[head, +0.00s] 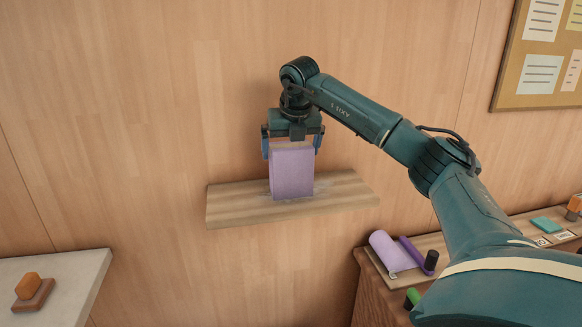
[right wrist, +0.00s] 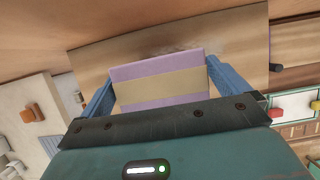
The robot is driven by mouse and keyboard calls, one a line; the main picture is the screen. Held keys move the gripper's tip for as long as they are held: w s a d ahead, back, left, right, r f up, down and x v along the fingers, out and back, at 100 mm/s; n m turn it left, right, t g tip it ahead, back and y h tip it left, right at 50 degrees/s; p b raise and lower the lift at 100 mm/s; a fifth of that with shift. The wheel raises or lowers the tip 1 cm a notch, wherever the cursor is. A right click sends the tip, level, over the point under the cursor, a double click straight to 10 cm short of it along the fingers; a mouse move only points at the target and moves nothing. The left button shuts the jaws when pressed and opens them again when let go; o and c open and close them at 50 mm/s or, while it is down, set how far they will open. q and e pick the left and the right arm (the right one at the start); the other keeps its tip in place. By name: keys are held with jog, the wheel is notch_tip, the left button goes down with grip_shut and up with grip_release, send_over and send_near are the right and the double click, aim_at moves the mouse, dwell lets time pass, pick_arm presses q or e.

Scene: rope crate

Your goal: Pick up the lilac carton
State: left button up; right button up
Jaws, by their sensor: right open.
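The lilac carton (head: 292,174) stands upright on a wooden wall shelf (head: 235,207) in the head view. In the right wrist view the carton (right wrist: 130,73) shows its top, lilac with a tan band across it. My right gripper (head: 291,150) is above the carton, pointing down, with its blue fingers on either side of the carton's upper part. In the right wrist view the right gripper (right wrist: 160,84) is open, with one finger left and one right of the carton. Small gaps seem to remain beside it. My left gripper is not in view.
A brown cabinet (head: 362,286) at the lower right holds a lilac roll (head: 388,251) and other small items. A pale table (head: 70,268) at the lower left bears an orange and brown object (head: 31,291). A pinboard (head: 508,97) hangs on the wall. The shelf is otherwise clear.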

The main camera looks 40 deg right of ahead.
jog(key=shift+x, duration=0.75)
jog(key=shift+c, duration=0.3)
jog(key=c, duration=0.8)
jog(key=shift+r, duration=0.1)
notch_tip(320, 180, up, 10)
jog(key=shift+f, duration=0.1)
